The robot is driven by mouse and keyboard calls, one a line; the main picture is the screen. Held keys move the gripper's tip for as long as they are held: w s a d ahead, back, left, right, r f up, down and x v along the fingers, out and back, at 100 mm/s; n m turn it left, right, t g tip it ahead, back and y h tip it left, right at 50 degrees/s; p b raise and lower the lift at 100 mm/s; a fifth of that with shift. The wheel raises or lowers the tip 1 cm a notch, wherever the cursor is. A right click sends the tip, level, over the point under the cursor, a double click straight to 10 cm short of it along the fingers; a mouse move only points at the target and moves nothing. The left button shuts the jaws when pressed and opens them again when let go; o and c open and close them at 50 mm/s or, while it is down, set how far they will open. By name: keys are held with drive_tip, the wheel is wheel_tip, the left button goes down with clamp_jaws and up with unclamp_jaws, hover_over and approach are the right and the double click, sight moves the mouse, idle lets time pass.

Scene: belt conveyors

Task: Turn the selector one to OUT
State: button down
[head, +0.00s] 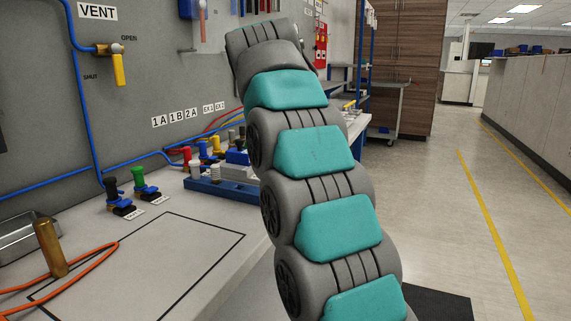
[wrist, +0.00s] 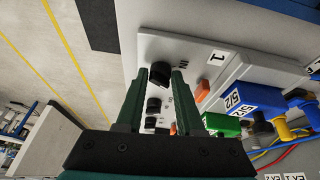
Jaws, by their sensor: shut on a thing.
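In the wrist view, selector one is a round black knob (wrist: 159,79) on a pale panel (wrist: 205,48), near a label "1" and small lettering that seems to read "IN". My gripper (wrist: 160,73) has its two green fingers on either side of this knob and is shut on it. The knob's pointer direction is too small to make out. In the head view my grey and teal arm hides the gripper and the selector.
More black knobs (wrist: 153,104) sit close below, partly between the fingers. An orange piece (wrist: 202,91), a green block (wrist: 222,124) and a blue block (wrist: 256,100) stand to the right.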

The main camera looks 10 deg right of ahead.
drive_tip(key=c, duration=0.6)
unclamp_jaws()
